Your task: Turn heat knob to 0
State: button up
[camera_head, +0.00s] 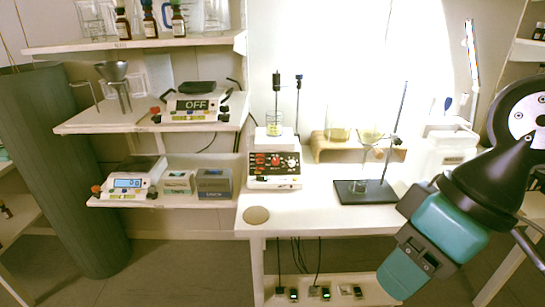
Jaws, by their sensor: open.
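The heating stirrer (274,182) is a white box with a dark front panel. It stands at the left end of the white bench. Its panel carries small red and pale knobs; I cannot tell which is the heat knob or read its setting. My gripper (403,272), teal and black, hangs at the lower right, in front of the bench. It is open, clear of the stirrer and well to its right. Its fingertips are hard to make out.
A dark stand base (350,191) with an upright rod and a small glass vessel stands right of the stirrer. A wooden rack (330,150) with flasks is behind it. Shelves with two balances are at left. The bench front between stirrer and stand is clear, except a round disc (256,215).

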aim_at(275, 161)
jog(key=z, duration=0.05)
jog(key=k, duration=0.5)
jog(key=u, duration=0.95)
jog(key=i, duration=1.3)
jog(key=z, duration=0.9)
